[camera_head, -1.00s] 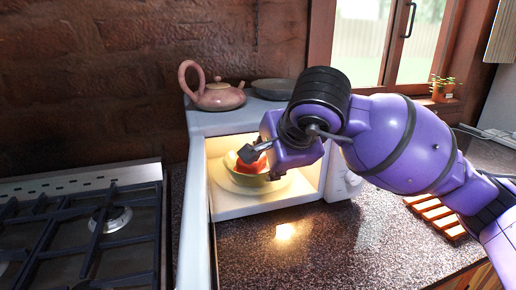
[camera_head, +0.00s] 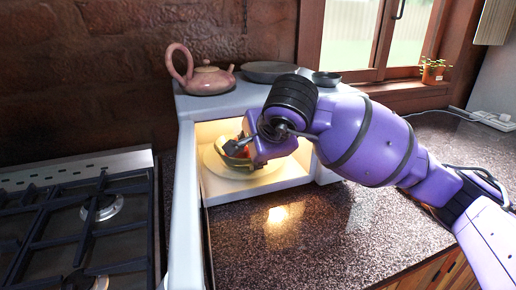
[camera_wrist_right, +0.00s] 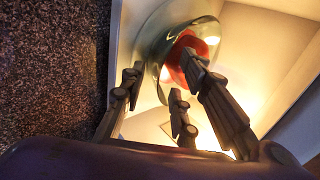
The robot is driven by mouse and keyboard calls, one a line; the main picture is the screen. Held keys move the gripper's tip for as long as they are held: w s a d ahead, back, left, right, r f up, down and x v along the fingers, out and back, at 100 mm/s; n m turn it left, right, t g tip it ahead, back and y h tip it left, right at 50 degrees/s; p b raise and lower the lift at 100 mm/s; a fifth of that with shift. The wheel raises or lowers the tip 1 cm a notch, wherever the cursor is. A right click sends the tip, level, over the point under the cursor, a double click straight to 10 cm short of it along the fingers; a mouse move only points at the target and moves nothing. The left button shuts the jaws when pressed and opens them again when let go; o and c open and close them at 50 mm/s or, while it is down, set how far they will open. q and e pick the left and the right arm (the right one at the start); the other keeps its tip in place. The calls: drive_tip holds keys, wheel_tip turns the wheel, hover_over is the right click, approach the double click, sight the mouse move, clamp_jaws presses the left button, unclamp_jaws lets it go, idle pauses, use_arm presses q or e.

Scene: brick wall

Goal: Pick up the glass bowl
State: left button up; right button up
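My right gripper (camera_head: 236,148) is inside the microwave opening and hides part of the bowl. In the right wrist view the clear bowl (camera_wrist_right: 158,42) holds a red item (camera_wrist_right: 180,52). The right gripper's fingers (camera_wrist_right: 160,75) are spread apart at the bowl's near rim, one on the left and another over the red item. I cannot tell whether they touch it. My left gripper is not in view.
The open microwave door (camera_head: 184,215) stands at the opening's left side. A pink teapot (camera_head: 207,79) and a grey dish (camera_head: 268,72) are on top of the microwave. A stove (camera_head: 85,220) is at left. The speckled counter (camera_head: 290,235) in front is clear.

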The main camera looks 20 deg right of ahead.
drive_tip(key=shift+x, duration=0.9)
drive_tip(key=shift+c, duration=0.2)
clamp_jaws()
drive_tip(key=shift+s+f, duration=0.1)
drive_tip(key=shift+s, duration=0.05)
